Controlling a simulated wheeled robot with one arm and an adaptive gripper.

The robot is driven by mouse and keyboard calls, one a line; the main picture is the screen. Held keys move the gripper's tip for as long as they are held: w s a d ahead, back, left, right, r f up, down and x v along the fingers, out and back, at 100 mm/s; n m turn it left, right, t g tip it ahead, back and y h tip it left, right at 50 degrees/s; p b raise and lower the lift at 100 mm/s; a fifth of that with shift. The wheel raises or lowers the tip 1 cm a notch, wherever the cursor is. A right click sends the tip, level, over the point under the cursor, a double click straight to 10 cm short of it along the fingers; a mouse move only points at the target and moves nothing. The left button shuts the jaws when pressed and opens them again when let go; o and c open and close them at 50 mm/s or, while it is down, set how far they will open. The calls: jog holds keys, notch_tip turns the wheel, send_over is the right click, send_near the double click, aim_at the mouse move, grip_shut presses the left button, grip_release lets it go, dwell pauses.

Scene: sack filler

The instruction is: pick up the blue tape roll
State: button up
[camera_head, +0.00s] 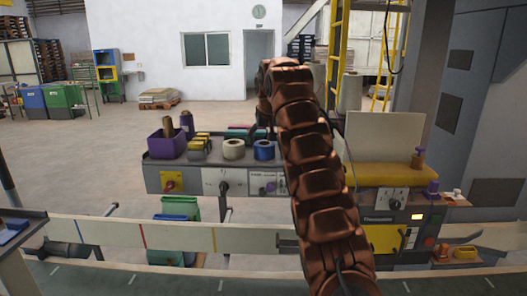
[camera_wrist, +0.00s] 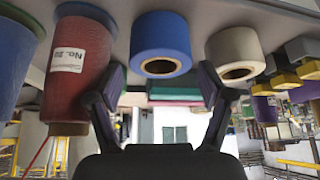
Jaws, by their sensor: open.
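The blue tape roll (camera_head: 264,150) stands on the grey shelf (camera_head: 150,161) of the machine, close to the left side of my arm. In the wrist view, which looks upside down, the blue tape roll (camera_wrist: 160,42) shows in the upper middle with its brown core facing the camera. My gripper (camera_wrist: 162,82) is open and empty, one finger at each side below the roll in the picture. The roll lies beyond the fingertips, roughly centred between them, and no contact shows. In the head view my arm hides most of the gripper.
A white tape roll (camera_head: 233,149) stands close beside the blue one. Yellow blocks (camera_head: 199,144) and a purple bin (camera_head: 167,145) are further left. A red-brown spool labelled No. 20 (camera_wrist: 78,65) stands on the blue roll's other side, with a blue item (camera_wrist: 18,55) beyond.

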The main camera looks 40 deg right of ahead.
jog(key=shift+p+x, duration=0.45)
jog(key=shift+x, duration=1.8)
jog(key=shift+a, duration=0.1)
jog(key=c, duration=0.8)
